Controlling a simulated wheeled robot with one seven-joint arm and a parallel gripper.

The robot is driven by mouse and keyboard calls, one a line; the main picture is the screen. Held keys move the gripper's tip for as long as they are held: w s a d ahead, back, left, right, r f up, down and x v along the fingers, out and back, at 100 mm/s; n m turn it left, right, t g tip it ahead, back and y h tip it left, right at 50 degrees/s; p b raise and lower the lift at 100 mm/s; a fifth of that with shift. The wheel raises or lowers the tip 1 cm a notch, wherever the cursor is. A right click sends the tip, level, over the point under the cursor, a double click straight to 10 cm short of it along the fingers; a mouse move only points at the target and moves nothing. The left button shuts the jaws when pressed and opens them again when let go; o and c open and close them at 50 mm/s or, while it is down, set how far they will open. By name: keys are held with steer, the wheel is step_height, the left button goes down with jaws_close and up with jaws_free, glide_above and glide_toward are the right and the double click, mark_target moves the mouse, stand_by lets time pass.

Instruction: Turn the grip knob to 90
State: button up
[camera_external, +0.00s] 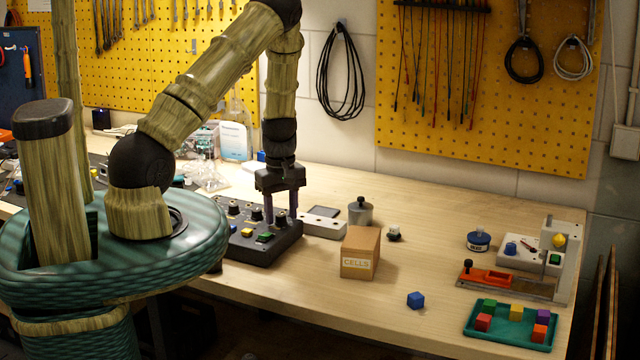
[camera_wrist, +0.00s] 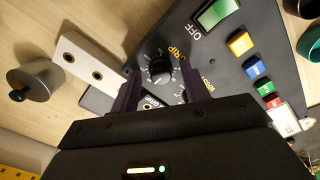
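In the wrist view the knob shows between the fingertips, with a gap on each side. In the external view my gripper (camera_external: 281,211) is at the box's right back edge and hides the knob. The knob's exact pointer reading is too small to tell.
A cardboard CELLS box (camera_external: 360,252) stands nearby. The front middle bench is mostly clear.

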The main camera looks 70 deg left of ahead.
mark_target(282, 215)
step_height(282, 215, up, 17)
steer(key=b, duration=0.1)
steer(key=shift+r+b, duration=0.2)
steer(key=shift+b, duration=0.15)
stand_by(0.3)
steer(key=shift+d, duration=0.1)
stand_by(0.3)
steer(key=s+d+r+m+t, duration=0.1)
steer(key=s+d+m+t, duration=0.1)
steer(key=d+m, duration=1.8)
steer(key=s+d, duration=0.1)
steer(key=d, duration=0.9)
steer(key=shift+s+t, duration=0.15)
steer(key=shift+t, duration=0.15)
steer(key=shift+d+r, duration=0.1)
